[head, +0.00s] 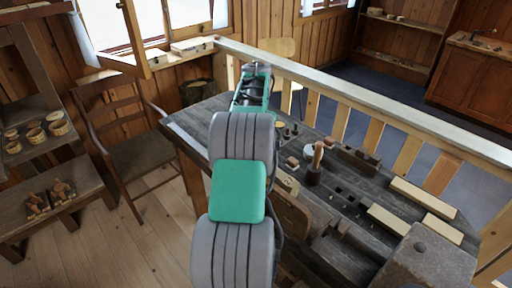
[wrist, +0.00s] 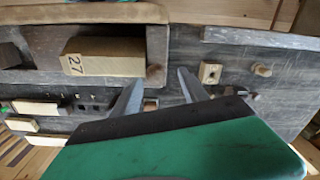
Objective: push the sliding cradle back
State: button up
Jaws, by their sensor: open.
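A pale wooden block marked 27 (wrist: 104,63) lies inside a wooden frame with a rounded corner (wrist: 158,36), at the left of the fingers. The frame may be the sliding cradle, but I cannot tell for sure. A small wooden peg (wrist: 154,75) shows at the frame's corner, between the fingertips. I cannot tell whether a finger touches the frame. In the head view my teal and grey arm covers part of the bench, and the fingertips are hidden.
The dark plank bench (head: 325,200) carries a tool with a wooden handle (head: 318,155), pale wooden strips (head: 423,196) and a grey block (head: 425,262). A drilled block (wrist: 210,72) and a peg (wrist: 262,70) are right of the fingers. A railing (head: 350,95) runs behind; a chair (head: 130,150) stands left.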

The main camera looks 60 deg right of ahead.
notch_tip(320, 180, up, 6)
jog(key=shift+r+b, duration=0.1)
jog(key=shift+b, duration=0.2)
